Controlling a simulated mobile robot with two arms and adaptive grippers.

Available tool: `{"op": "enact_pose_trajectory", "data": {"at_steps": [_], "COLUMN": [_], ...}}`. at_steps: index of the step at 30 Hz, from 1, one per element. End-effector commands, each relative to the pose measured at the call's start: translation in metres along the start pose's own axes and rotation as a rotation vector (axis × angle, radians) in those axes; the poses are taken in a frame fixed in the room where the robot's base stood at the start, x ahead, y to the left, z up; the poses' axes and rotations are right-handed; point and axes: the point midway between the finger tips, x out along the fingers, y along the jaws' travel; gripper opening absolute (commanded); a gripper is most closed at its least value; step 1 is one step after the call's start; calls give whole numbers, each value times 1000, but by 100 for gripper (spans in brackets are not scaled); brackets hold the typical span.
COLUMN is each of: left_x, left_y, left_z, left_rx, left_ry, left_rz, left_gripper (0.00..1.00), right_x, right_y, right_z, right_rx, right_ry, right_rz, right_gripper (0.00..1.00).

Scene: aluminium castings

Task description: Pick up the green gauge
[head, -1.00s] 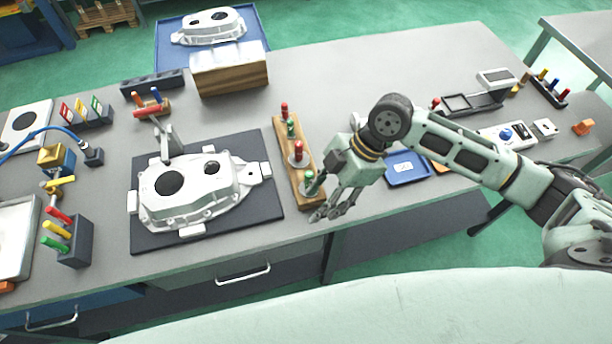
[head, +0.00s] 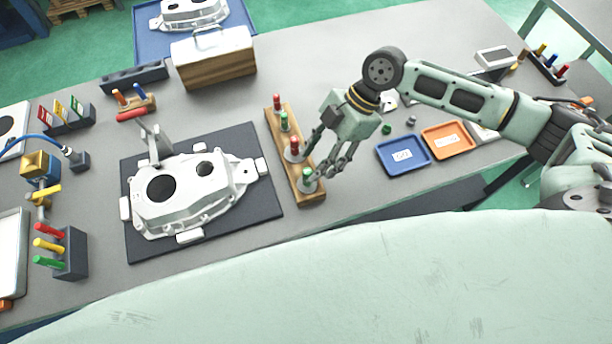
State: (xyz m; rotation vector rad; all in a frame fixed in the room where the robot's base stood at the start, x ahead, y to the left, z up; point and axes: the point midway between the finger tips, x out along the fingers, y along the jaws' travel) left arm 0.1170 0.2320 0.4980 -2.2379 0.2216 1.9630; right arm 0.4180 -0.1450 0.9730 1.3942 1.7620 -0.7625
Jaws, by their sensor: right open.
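A wooden rack (head: 287,158) holds a row of gauges with red and green handles. One green gauge (head: 307,175) stands upright at its near end. A second, smaller green-topped gauge (head: 284,122) stands farther back, between two red-topped ones (head: 277,102) (head: 294,147). My right gripper (head: 314,169) is open, reaching down from the right with its fingers around or just above the near green gauge. Nothing is seen lifted, and I cannot tell whether the fingers touch it. My left gripper is out of view.
A cast aluminium housing (head: 188,190) lies on a dark mat (head: 262,212) left of the rack. Blue (head: 384,153) and orange (head: 430,146) trays sit to the right. A dark block (head: 76,252) with red, yellow and green handles stands at the left.

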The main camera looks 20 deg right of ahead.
Motion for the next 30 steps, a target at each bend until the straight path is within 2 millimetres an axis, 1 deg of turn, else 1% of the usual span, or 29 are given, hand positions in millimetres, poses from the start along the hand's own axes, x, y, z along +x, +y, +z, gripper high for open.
{"op": "enact_pose_trajectory", "data": {"at_steps": [2,6,9,11,14,19,21,23,30], "left_x": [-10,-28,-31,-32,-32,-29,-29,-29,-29], "left_y": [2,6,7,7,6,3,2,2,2], "left_z": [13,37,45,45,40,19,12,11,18], "left_rx": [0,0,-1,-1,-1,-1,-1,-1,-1], "left_ry": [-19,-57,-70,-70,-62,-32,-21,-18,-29], "left_rz": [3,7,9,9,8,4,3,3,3], "left_gripper": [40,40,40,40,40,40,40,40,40], "right_x": [7,27,43,48,52,53,53,53,52], "right_y": [-1,-2,-1,-1,-1,-1,-1,-1,0], "right_z": [-4,-9,-7,-6,-5,-5,-5,-5,-5], "right_rx": [1,1,2,2,0,0,0,0,0], "right_ry": [1,2,1,0,-1,-1,-1,-1,-1], "right_rz": [-2,-3,-2,-1,1,1,1,1,4], "right_gripper": [45,45,45,45,45,45,40,34,13]}}
